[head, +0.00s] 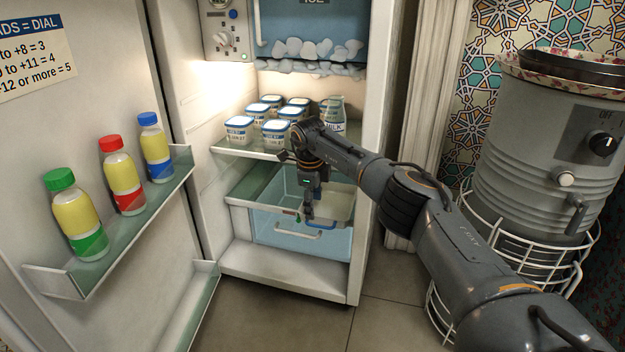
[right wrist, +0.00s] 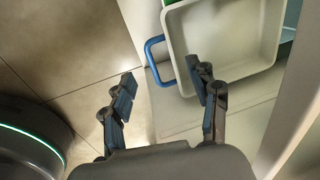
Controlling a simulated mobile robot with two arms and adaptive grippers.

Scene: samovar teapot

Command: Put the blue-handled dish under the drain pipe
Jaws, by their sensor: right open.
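The blue-handled dish (right wrist: 228,42) is a cream rectangular tray, seen from above in the right wrist view. Its blue loop handle (right wrist: 149,52) sticks out on the left side. In the head view the dish (head: 338,208) shows pale in the lower part of the open fridge, partly behind my right gripper. My right gripper (head: 307,212) points down by the handle. In the right wrist view its fingers (right wrist: 165,80) are spread apart, with the handle showing between and beyond the tips; I cannot tell whether they touch it. No drain pipe is identifiable. My left gripper is out of view.
A light-blue drawer (head: 300,243) sits low in the fridge. Several yogurt cups (head: 272,132) and a milk carton (head: 337,115) stand on the shelf above. The open door at left holds three bottles (head: 122,180). A grey samovar (head: 540,140) stands at right in a wire stand.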

